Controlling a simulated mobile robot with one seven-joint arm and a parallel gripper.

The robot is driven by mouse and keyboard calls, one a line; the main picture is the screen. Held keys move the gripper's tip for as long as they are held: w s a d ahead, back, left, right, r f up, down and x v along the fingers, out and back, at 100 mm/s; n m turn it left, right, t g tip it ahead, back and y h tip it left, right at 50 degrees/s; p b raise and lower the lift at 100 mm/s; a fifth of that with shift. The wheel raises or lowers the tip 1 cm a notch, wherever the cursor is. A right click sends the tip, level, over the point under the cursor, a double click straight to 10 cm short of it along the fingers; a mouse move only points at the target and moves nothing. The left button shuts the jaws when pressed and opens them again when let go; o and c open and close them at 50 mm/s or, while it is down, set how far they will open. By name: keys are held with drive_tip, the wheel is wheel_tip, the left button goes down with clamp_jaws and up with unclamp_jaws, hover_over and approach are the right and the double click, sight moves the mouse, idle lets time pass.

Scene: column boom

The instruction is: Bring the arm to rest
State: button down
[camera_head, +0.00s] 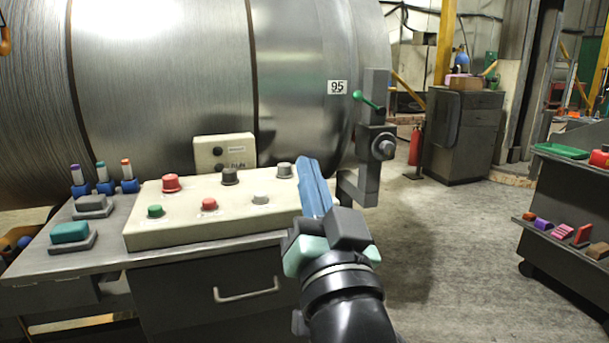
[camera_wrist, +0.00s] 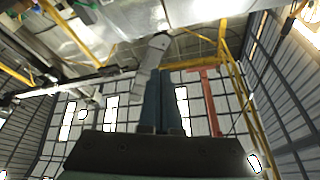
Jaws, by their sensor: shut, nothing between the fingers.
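My gripper (camera_head: 308,165) shows in the head view in front of the right end of a cream control panel. Its two blue fingers point up and away and look closed together, with nothing between them. The fingers also show in the wrist view (camera_wrist: 166,85), side by side and pointing up. Behind them there is a grey bracket (camera_wrist: 146,75), which seems close to the fingertips; I cannot tell whether they touch.
The control panel (camera_head: 140,232) with several buttons stands on a grey desk (camera_head: 110,268). A grey bracket with a green-handled lever (camera_head: 368,101) stands just beyond the gripper, before a large metal drum (camera_head: 180,80). Open floor (camera_head: 450,260) lies right, before a dark shelf cart (camera_head: 570,200).

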drive_tip(key=s+a+r+n+t+h, duration=0.1)
drive_tip(key=s+r+n+t+h, duration=0.3)
drive_tip(key=s+r, duration=1.1)
wheel_tip(320, 180, up, 33)
drive_tip(key=m+t+p, duration=0.1)
drive_tip(key=p, duration=3.1)
drive_tip(key=shift+w+m+t, duration=0.3)
drive_tip(key=shift+d+f, duration=0.1)
